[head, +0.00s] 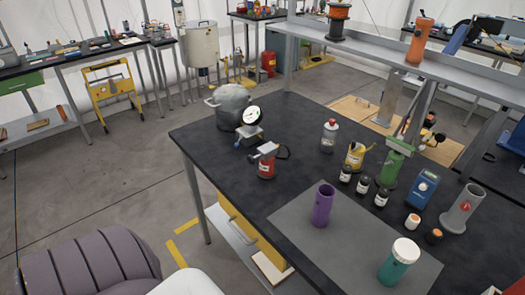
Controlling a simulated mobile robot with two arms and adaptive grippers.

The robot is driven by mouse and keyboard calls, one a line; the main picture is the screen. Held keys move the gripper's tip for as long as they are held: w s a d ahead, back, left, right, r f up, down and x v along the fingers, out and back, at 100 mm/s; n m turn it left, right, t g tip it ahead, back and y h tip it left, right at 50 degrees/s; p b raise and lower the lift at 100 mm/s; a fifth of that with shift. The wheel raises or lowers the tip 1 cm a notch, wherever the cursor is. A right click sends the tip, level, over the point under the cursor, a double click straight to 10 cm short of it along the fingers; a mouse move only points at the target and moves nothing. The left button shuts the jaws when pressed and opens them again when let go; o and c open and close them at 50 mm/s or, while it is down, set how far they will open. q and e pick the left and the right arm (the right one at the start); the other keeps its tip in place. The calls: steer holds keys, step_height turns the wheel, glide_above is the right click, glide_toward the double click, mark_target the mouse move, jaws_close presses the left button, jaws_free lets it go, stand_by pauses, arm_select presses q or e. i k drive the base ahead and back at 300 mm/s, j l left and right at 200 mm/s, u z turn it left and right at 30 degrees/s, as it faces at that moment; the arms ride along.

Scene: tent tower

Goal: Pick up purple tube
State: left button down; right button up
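The purple tube (321,206) stands upright on a grey mat (297,220) on the dark worktable (225,152). Its open top faces up and nothing touches it. Neither of my grippers shows in the head view.
A teal container with a white lid (398,262) stands on the mat to the right. Small dark bottles (363,185), a green object (391,167), a blue meter (425,188) and a grey cylinder (462,208) stand behind. A red can (265,164) is left. A shelf (400,68) spans above the table's back.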

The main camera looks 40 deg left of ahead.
mark_target(323, 207)
steer(key=u, duration=0.8)
